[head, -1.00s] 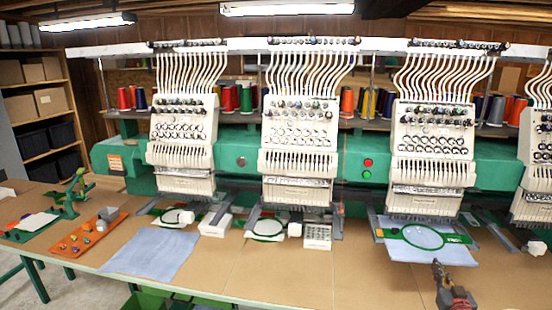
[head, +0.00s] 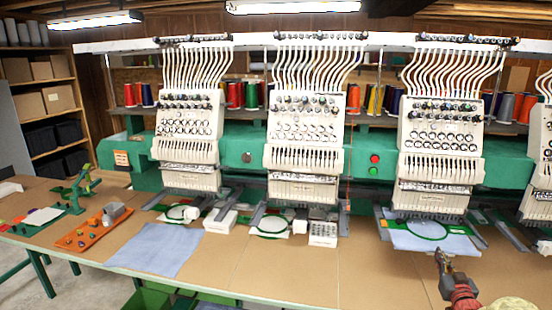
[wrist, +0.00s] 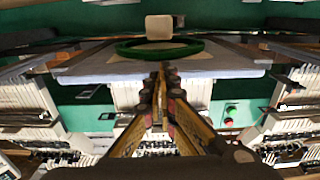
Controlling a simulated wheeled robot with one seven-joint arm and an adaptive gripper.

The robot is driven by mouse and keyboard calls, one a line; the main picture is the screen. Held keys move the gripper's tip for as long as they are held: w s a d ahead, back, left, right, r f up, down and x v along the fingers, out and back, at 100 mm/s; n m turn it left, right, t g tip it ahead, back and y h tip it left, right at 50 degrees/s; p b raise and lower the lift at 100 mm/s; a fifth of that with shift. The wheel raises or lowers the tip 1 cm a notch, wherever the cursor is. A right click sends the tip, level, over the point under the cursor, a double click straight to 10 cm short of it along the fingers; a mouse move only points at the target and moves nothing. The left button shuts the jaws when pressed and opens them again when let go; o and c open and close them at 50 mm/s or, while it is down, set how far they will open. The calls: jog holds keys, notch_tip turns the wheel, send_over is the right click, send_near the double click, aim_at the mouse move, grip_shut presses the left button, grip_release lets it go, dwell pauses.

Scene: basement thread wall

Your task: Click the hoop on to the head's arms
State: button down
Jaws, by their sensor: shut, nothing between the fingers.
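The green hoop (head: 456,230) holds pale blue cloth (head: 425,246) and lies flat below the white head (head: 440,140) at the right. Its back part is under the head, near grey arms (head: 384,226) on the sides. I cannot tell whether it is clicked on. My gripper (head: 440,254) is shut and empty at the cloth's front edge. In the wrist view my gripper (wrist: 161,70) points toward the hoop (wrist: 135,50), with the cloth (wrist: 95,68) around it. Contact between fingertips and hoop or cloth is unclear.
Two more heads (head: 303,130) (head: 189,130) stand to the left, with smaller hoops below them. A blue cloth (head: 160,250), an orange tray (head: 90,232) and a white box (head: 323,232) lie on the brown table (head: 270,275). The table front between cloth and gripper is clear.

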jog(key=shift+b+x, duration=0.45)
jog(key=shift+x, duration=0.95)
jog(key=v, duration=0.7)
jog(key=shift+p, duration=0.45)
jog(key=a+r+g, duration=0.3)
jog(key=a+r, duration=0.5)
jog(key=r, duration=0.1)
jog(key=s+a+r+g, duration=0.35)
jog(key=s+a, duration=0.45)
jog(key=a, duration=0.3)
jog(key=s+a+n+g+y, duration=0.1)
jog(key=s+a, duration=0.5)
jog(key=s, duration=0.3)
jog(key=s+a+f+n+g+y+p, duration=0.1)
jog(key=s+a+g+y, duration=0.1)
jog(key=s+a, duration=0.4)
jog(key=s+a+f+g+y, duration=0.1)
jog(key=s+a, duration=0.6)
jog(key=s, duration=0.7)
jog(key=shift+n+g, duration=0.4)
jog(key=shift+g, duration=0.25)
